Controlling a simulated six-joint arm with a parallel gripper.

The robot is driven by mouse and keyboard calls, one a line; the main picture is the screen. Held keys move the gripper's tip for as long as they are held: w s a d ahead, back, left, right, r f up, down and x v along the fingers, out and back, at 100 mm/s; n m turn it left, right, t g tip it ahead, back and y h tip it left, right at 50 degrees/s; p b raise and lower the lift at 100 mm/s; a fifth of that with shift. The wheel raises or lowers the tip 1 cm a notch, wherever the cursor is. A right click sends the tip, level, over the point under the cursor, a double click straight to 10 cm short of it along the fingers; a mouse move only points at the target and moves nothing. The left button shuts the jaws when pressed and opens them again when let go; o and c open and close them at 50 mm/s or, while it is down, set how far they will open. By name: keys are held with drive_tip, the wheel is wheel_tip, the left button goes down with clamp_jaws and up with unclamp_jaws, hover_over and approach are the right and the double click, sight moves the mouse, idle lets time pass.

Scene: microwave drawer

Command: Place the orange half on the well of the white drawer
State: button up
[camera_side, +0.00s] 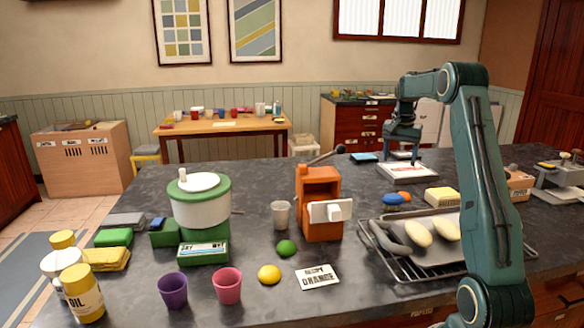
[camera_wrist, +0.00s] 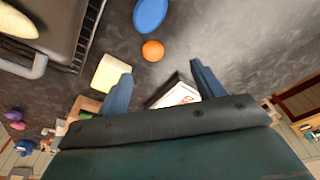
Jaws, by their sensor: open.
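A small orange round piece (camera_side: 404,195), which looks like the orange half, lies on the dark counter just behind a blue oval (camera_side: 392,200). In the wrist view the orange piece (camera_wrist: 152,50) lies beyond my fingertips, near the blue oval (camera_wrist: 150,15). An orange cabinet (camera_side: 304,205) stands mid-counter with a white drawer-like front (camera_side: 328,211) and knob on it; its well cannot be made out. My gripper (camera_side: 403,155) is above the counter behind the orange piece, apart from it. In the wrist view the gripper (camera_wrist: 162,82) is open, with nothing between its fingers.
A white box with a red label (camera_side: 407,172) lies below my gripper. A grey cup (camera_side: 280,214), a lime (camera_side: 286,248) and a lemon (camera_side: 269,274) are near the cabinet.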

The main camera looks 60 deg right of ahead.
drive_tip(key=w+a+r+n+t, duration=0.1)
drive_tip(key=a+r+n, duration=0.3)
drive_tip(key=a, duration=0.9)
drive_tip(key=w+a+r+n+t, duration=0.15)
drive_tip(key=a+r+n, duration=0.25)
drive_tip(key=a, duration=1)
drive_tip(key=s+a+f+n+t, duration=0.1)
drive_tip(key=s+a+n, duration=0.3)
drive_tip(key=a, duration=0.6)
drive_tip(key=s+a+f+n+t+y, duration=0.1)
drive_tip(key=s+a+n, duration=0.3)
drive_tip(key=s+a, duration=0.5)
drive_tip(key=shift+s+a+f+n+t+y, duration=0.2)
drive_tip(key=shift+a+n+t+y, duration=0.1)
drive_tip(key=shift+a+t, duration=0.25)
drive_tip(key=shift+o, duration=0.2)
drive_tip(key=shift+s+a+f, duration=0.3)
drive_tip(key=shift+s, duration=0.05)
drive_tip(key=shift+o, duration=0.3)
drive_tip(key=shift+w, duration=0.1)
